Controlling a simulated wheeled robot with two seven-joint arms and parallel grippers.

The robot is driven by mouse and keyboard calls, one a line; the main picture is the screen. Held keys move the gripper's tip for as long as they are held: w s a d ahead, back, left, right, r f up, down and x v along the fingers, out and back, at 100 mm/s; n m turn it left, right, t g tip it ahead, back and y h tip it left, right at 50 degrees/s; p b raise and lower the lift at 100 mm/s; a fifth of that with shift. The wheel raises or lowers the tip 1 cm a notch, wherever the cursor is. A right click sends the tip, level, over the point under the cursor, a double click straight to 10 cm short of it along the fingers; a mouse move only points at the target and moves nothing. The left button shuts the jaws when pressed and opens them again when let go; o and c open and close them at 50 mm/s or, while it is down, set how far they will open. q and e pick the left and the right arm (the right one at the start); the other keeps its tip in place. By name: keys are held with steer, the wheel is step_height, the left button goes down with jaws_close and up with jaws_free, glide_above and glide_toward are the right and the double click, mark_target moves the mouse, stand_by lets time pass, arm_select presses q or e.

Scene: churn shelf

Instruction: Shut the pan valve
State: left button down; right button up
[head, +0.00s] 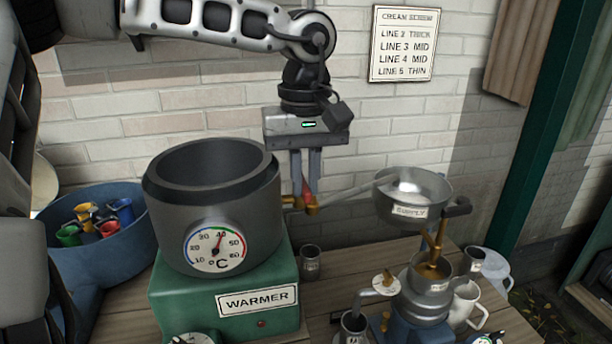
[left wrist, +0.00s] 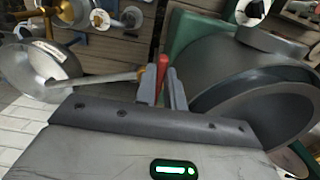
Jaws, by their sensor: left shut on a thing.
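The dark grey pan (head: 210,190) stands on the green warmer box (head: 222,300) and has a round dial on its front. Its brass valve (head: 312,210) sits on the right side, where a grey pipe (head: 345,190) runs up to the supply bowl. The valve's red handle (head: 306,191) stands roughly upright. My left gripper (head: 305,188) reaches down from above and is shut on the red handle. In the left wrist view, the red handle (left wrist: 163,68) shows between the two fingers, beside the pan (left wrist: 225,80). The fingers partly hide the handle. My right gripper is not in view.
The supply bowl (head: 425,190) stands right of the gripper above the separator (head: 430,290). Several metal cups and a white jug (head: 466,305) stand at the right. A blue tub (head: 85,260) with coloured items is at the left. A brick wall is close behind.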

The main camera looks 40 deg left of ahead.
mark_target(305, 187)
arm_select(q)
steer(key=shift+r, duration=0.1)
steer(key=c, duration=1.5)
jaws_free()
step_height(305, 187, up, 16)
steer(key=shift+p, duration=0.3)
